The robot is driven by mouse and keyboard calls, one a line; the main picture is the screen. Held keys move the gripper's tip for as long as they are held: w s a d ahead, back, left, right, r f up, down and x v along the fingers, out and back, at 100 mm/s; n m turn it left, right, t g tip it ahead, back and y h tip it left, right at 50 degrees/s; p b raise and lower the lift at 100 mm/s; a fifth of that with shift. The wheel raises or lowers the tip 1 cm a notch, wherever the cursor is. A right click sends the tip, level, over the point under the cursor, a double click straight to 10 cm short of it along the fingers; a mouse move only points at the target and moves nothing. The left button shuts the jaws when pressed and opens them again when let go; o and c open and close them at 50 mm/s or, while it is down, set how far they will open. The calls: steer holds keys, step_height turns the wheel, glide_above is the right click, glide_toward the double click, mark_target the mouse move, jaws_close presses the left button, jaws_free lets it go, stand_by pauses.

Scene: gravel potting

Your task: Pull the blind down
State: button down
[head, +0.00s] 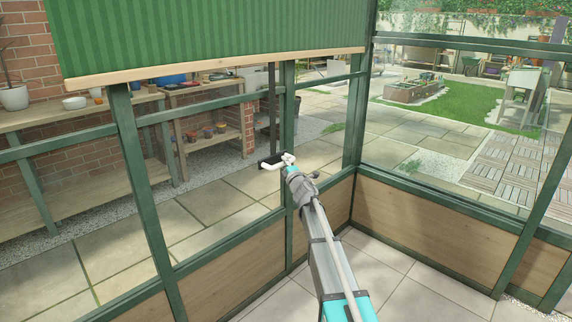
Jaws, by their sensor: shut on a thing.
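The green ribbed blind (210,35) hangs across the upper left of the head view, with a pale wooden bar (220,69) along its lower edge. The blind covers the top of the glazed wall, and the panes below it are uncovered. A dark upright rod (272,110) shows below the bar, beside a green post. At its foot are a dark bracket and a white handle (272,165). My gripper (290,163) reaches up from the lower right and is shut on the white handle. The fingers are small here, and their exact grip is hard to see.
Green frame posts (140,190) and wooden lower panels (235,270) stand close around my arm. Pale floor tiles (400,290) lie clear at the lower right. Beyond the glass are potting benches with pots (200,120) and a paved yard.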

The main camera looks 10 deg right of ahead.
step_height(320, 180, down, 8)
steer(key=b, duration=0.7)
steer(key=shift+f+b, duration=0.2)
steer(key=shift+b, duration=0.1)
steer(key=shift+s+a, duration=0.1)
steer(key=shift+s, duration=0.05)
steer(key=c, duration=1)
jaws_free()
steer(key=o, duration=0.4)
steer(key=shift+f, duration=0.2)
steer(key=shift+o, duration=0.3)
